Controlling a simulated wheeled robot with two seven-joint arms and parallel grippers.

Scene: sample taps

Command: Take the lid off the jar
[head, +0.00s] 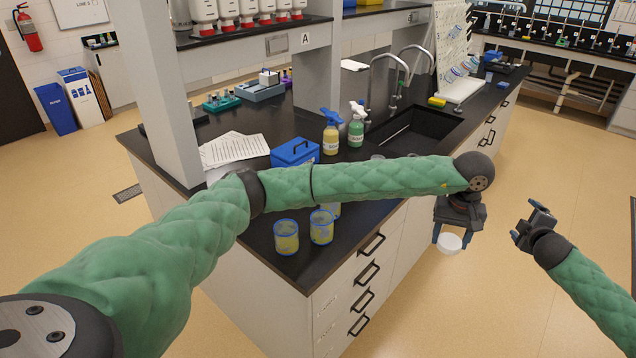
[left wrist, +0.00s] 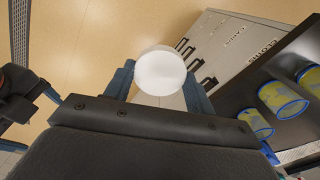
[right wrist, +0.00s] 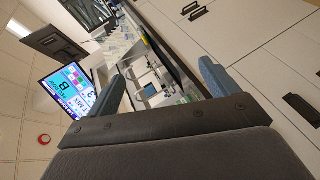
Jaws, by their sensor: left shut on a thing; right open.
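My left gripper (head: 452,236) is out past the counter's front edge, over the floor. It is shut on a short, round white lid (head: 449,243), which shows between the fingers in the left wrist view (left wrist: 160,72). I see no jar joined to the lid. Two clear jar-like vessels with blue rims and yellow markings, one on the left (head: 286,238) and one on the right (head: 321,227), stand on the counter's near corner. Another vessel behind them is partly hidden by my left arm. My right gripper (head: 525,220) is open and empty, to the right of the left one.
The black counter (head: 290,268) has drawers with handles below. A blue box (head: 295,153), a yellow spray bottle (head: 331,133), a green spray bottle (head: 356,128) and papers (head: 235,149) stand or lie behind my left arm. A sink (head: 420,128) is farther back. Floor right of the counter is clear.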

